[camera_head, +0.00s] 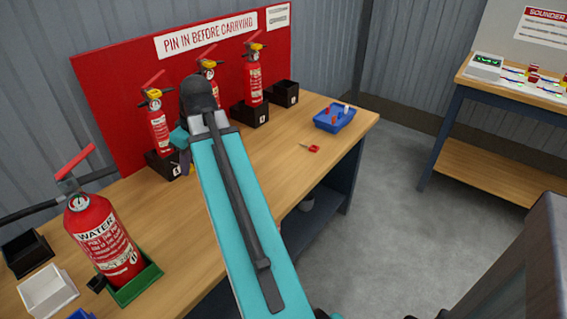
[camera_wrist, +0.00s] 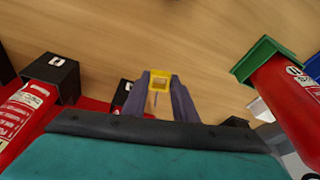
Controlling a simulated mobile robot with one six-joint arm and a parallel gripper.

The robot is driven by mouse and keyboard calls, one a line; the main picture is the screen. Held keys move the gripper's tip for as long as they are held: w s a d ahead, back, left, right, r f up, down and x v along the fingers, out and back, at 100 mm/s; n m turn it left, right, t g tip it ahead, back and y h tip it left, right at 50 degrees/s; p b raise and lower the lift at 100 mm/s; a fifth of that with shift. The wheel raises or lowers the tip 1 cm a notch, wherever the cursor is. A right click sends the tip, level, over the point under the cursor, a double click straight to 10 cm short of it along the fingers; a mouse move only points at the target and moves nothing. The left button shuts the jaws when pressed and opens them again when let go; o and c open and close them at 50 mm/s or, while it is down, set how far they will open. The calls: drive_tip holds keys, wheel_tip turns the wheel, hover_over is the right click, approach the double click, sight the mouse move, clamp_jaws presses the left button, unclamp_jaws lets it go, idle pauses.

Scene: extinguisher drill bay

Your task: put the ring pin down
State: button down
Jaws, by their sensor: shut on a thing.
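In the wrist view, my gripper (camera_wrist: 161,98) is shut on a yellow ring pin (camera_wrist: 160,76). Its square yellow head shows between the fingertips, and a thin shaft runs back between the fingers. The wooden bench top (camera_wrist: 195,30) lies beyond the fingertips; I cannot tell the gap to it. In the head view, my own arm hides most of the gripper and the held pin. Another ring pin, with a red head (camera_head: 313,149), lies on the open bench to the right of the arm.
A water extinguisher (camera_head: 101,240) stands in a green holder (camera_head: 140,285) at front left. Several smaller extinguishers with yellow parts, one here (camera_head: 159,132), stand in black holders along the red board (camera_head: 110,85). A blue bin (camera_head: 338,119) holds small items. Bench around the red pin is clear.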

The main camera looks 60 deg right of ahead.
drive_tip(key=shift+n+g, duration=0.3)
drive_tip(key=shift+n, duration=0.5)
drive_tip(key=s+d+f+b, duration=0.3)
drive_tip(key=s, duration=0.1)
drive_tip(key=s+d+f+b, duration=0.2)
drive_tip(key=s+d+f, duration=0.1)
drive_tip(key=s+d, duration=0.1)
drive_tip(key=s+d+f+b, duration=0.3)
drive_tip(key=s+d, duration=0.1)
drive_tip(key=s, duration=0.2)
drive_tip(key=shift+s+f+b, duration=0.2)
drive_tip(key=shift+f+b, duration=0.05)
drive_tip(key=shift+b, duration=0.1)
drive_tip(key=shift+s+d, duration=0.2)
drive_tip(key=shift+s, duration=0.05)
drive_tip(key=shift+w+d+r+p, duration=0.15)
drive_tip(key=shift+w+r+p, duration=0.05)
drive_tip(key=shift+p, duration=0.95)
drive_tip(key=p, duration=0.3)
drive_tip(key=shift+w+d, duration=0.35)
drive_tip(key=p, duration=0.8)
drive_tip(key=shift+w+d+f, duration=0.15)
drive_tip(key=shift+w+d, duration=0.25)
